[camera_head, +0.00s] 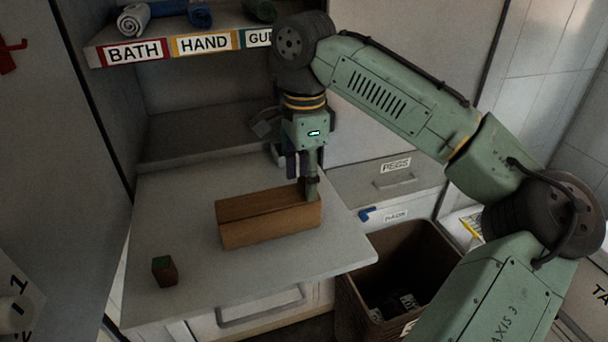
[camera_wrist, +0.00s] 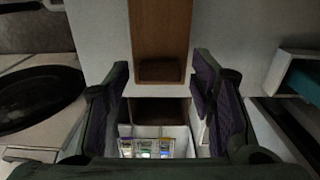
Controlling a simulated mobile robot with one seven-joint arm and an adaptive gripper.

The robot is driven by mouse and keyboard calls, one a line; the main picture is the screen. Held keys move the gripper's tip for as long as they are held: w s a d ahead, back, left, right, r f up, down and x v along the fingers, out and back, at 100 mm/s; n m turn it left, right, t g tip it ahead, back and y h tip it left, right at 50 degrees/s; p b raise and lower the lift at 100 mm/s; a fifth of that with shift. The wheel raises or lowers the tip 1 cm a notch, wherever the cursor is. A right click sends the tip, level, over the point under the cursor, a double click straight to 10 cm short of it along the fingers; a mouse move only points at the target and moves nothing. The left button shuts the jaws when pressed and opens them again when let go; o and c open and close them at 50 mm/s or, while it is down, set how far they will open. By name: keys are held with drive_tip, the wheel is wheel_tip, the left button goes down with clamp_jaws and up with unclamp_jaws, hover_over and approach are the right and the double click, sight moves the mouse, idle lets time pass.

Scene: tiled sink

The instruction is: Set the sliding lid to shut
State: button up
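A long brown wooden box (camera_head: 270,229) lies on the grey counter. Its lid (camera_head: 250,206) forms the top; how far it is slid is hard to tell in the head view. My gripper (camera_head: 302,180) points down at the box's right end. In the wrist view a brown wooden strip (camera_wrist: 161,28), apparently the lid, runs toward my gripper (camera_wrist: 160,105) and ends in a darker block (camera_wrist: 160,71). The two purple-padded fingers stand wide apart, on either side of the line of the strip, with nothing clasped between them. Whether a finger touches the box is unclear.
A small dark block with a green top (camera_head: 164,271) stands on the counter (camera_head: 190,220) at front left. A shelf with labels (camera_head: 180,45) is behind. A brown bin (camera_head: 420,255) stands right of the counter. The counter's left side is mostly free.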

drive_tip(key=shift+r, duration=0.1)
wheel_tip(320, 180, up, 12)
idle(0.6)
